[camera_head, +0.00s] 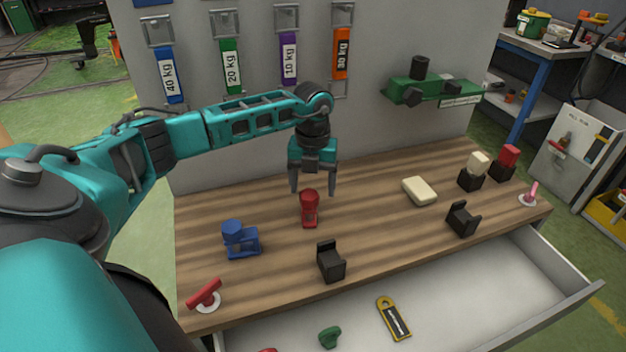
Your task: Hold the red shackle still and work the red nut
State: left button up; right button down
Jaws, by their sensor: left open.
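A small red piece (309,209) stands upright on the wooden bench top. It looks like the red shackle, with a rounded top and a gap lower down. I cannot clearly tell a separate red nut on it. My left gripper (313,191) points down with its fingers open. In the picture the fingertips lie on either side of the red piece's top. I cannot tell whether they are around it or just behind it, and nothing is held. My right gripper is not in view.
A blue shackle-like piece (239,239) and a black holder (330,262) stand nearby. A red handle (204,294) lies front left. A cream block (419,191) and another black holder (462,219) are to the right. An open drawer (500,300) juts out in front; a grey panel (390,60) rises behind.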

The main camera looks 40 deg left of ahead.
pick_arm(q)
jog(key=d+r+m+b, duration=0.1)
jog(key=d+m, duration=0.5)
jog(key=m, duration=1.5)
jog(key=shift+s+d+r+m+b, duration=0.15)
jog(key=shift+s+r+m+b, duration=0.2)
jog(key=shift+r, duration=0.55)
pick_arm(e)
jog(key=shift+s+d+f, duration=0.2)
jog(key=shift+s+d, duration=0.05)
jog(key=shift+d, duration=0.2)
pick_arm(q)
jog(key=shift+w, duration=0.1)
jog(key=n, duration=0.1)
jog(key=w+n, duration=0.1)
jog(key=n, duration=0.1)
jog(key=shift+a+f, duration=0.15)
jog(key=shift+a, duration=0.25)
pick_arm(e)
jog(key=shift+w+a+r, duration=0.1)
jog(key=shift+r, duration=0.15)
pick_arm(q)
jog(key=shift+f, duration=0.1)
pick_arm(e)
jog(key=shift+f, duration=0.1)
